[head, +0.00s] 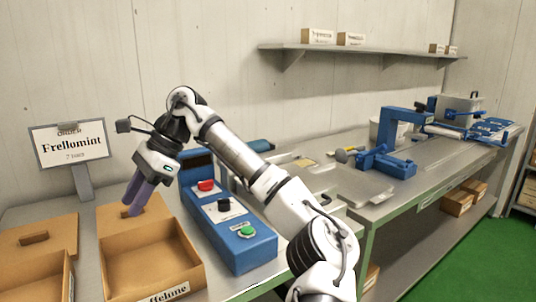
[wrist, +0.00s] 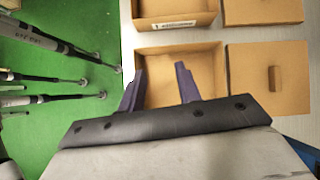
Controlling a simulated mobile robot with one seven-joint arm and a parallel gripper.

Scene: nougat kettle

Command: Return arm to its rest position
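My gripper (head: 136,202) hangs at the left over the back part of the open cardboard box, its fingers pointing down. In the wrist view the two purple fingers (wrist: 159,84) are spread apart with nothing between them. My arm reaches from the lower right, past the blue control box, with its elbow bent. The open box (head: 190,262) appears empty and has a label on its front, partly cut off by the frame. In the wrist view an open box (wrist: 203,50) lies just beyond the fingertips.
A blue control box (head: 262,250) with red, black and green buttons stands right of the boxes. A sign (head: 72,146) reading "Frellomint" stands behind a second box (head: 40,268) at the left. Blue machinery (head: 388,162) is on the right bench. A shelf (head: 365,49) runs along the wall.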

